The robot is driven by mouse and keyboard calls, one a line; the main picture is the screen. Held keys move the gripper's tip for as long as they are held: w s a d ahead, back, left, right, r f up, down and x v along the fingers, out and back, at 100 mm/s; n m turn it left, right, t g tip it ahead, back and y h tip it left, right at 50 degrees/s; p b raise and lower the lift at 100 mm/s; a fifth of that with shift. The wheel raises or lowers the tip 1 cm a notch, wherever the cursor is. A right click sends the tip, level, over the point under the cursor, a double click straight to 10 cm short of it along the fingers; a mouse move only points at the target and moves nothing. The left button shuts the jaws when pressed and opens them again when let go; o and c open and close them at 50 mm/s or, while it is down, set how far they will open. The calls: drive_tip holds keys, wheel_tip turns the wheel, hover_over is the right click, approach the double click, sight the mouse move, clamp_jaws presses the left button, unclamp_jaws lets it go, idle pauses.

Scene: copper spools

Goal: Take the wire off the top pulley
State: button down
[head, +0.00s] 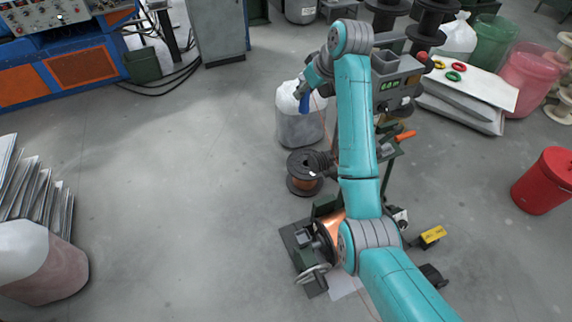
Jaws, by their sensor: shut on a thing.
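My arm reaches up the middle of the head view and bends left at its far end. My gripper (304,104) hangs there, small and partly blue, in front of a white-topped sack. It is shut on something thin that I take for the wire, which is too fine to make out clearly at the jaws. The machine (399,78), a grey unit with green displays, stands right of my arm. The top pulley cannot be made out; my arm covers part of that area.
The white-topped sack (298,128) stands behind my gripper. A winding stand (306,260) with a handwheel is at lower middle, partly behind my arm. A red bin (545,182) stands at right. The floor at left centre is clear.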

drive_tip(key=s+d+f, duration=0.1)
drive_tip(key=s+f, duration=0.3)
drive_tip(key=f, duration=0.2)
drive_tip(key=shift+s+d, duration=0.2)
drive_tip(key=shift+d, duration=0.2)
idle(0.8)
